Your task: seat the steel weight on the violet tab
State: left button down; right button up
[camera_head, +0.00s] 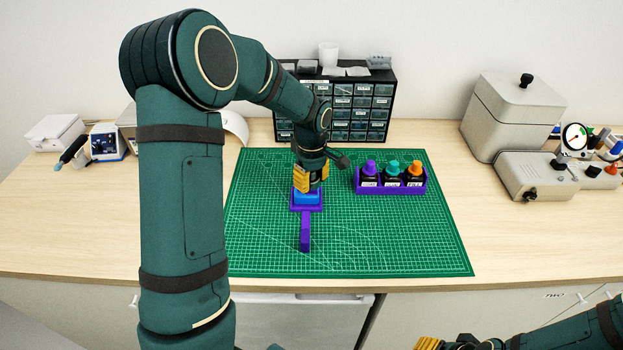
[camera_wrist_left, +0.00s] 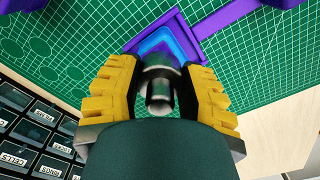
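My left gripper (camera_head: 311,186) points down over a violet holder (camera_head: 318,207) with a blue inside (camera_head: 306,198), on the green mat. In the left wrist view its yellow fingers (camera_wrist_left: 160,75) stand on either side of the grey steel weight (camera_wrist_left: 159,88) and appear closed on it. The weight is hidden in the head view. The violet tab (camera_head: 305,232) is a long strip running from the holder toward the front; it also shows in the wrist view (camera_wrist_left: 228,15). The weight appears above the blue inside, not the strip; contact cannot be told. My right gripper (camera_head: 428,344) is cut off at the bottom edge.
A violet rack (camera_head: 391,188) with three capped bottles stands right of the holder. A drawer cabinet (camera_head: 375,129) stands behind. Grey instruments (camera_head: 515,110) stand at the right and small devices (camera_head: 106,141) at the left. The mat's front right (camera_head: 400,240) is clear.

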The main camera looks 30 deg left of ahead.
pick_arm(q)
jog(key=c, duration=0.5)
grip_release()
jog(key=shift+f, duration=0.1)
notch_tip(320, 180, up, 12)
jog(key=shift+r, duration=0.1)
